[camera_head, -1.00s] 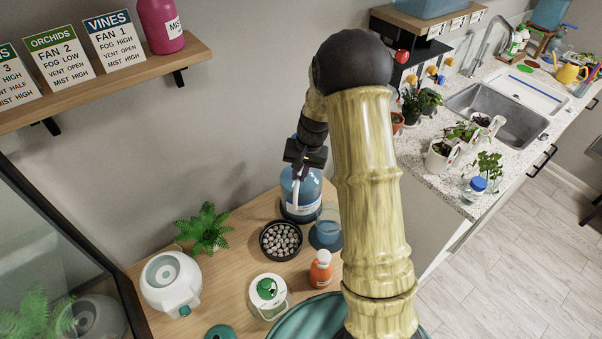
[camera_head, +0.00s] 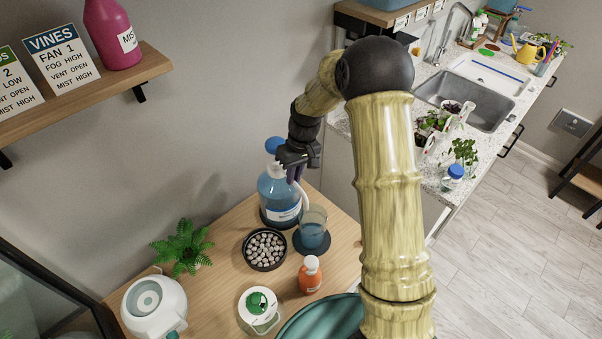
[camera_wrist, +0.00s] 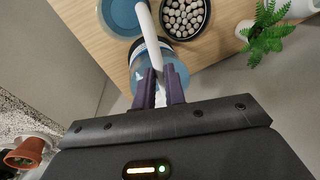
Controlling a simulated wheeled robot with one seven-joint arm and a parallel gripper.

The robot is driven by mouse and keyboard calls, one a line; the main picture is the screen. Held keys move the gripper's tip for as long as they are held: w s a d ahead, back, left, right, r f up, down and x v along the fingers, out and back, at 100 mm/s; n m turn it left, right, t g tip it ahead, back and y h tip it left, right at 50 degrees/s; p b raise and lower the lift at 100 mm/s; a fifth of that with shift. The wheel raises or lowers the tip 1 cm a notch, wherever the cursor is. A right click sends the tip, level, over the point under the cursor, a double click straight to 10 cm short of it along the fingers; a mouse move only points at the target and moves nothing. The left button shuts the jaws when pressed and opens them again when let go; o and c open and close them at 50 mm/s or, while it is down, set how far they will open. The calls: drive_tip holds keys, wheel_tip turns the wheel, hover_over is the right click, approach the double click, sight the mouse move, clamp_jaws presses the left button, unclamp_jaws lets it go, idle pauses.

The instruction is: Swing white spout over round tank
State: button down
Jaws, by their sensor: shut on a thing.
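The white spout (camera_head: 302,194) is a curved tube at the top of a clear bottle of blue liquid (camera_head: 279,200). My gripper (camera_head: 296,174) is shut on the spout near its base, above the bottle; its purple fingers pinch it in the wrist view (camera_wrist: 162,92). The spout's free end (camera_wrist: 143,18) reaches to the right in the head view, near the left rim of a round clear tank with blue liquid (camera_head: 312,232). The tank stands on a dark blue disc. I cannot tell exactly whether the tip is inside its rim.
A black bowl of pale pebbles (camera_head: 265,250) stands left of the tank. An orange bottle (camera_head: 310,275), a white container with a green top (camera_head: 258,303) and a green plant (camera_head: 184,245) share the wooden table (camera_head: 215,290). A wall shelf (camera_head: 85,95) is at upper left.

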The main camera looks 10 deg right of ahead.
drive_tip(key=shift+w+d+n, duration=0.45)
drive_tip(key=shift+d+n, duration=0.25)
drive_tip(key=shift+n, duration=0.4)
drive_tip(key=c, duration=1.5)
unclamp_jaws()
drive_tip(key=shift+o, duration=0.2)
drive_tip(key=shift+r, duration=0.1)
wheel_tip(320, 180, up, 17)
drive_tip(key=w+d+b, duration=0.2)
drive_tip(key=shift+d, duration=0.4)
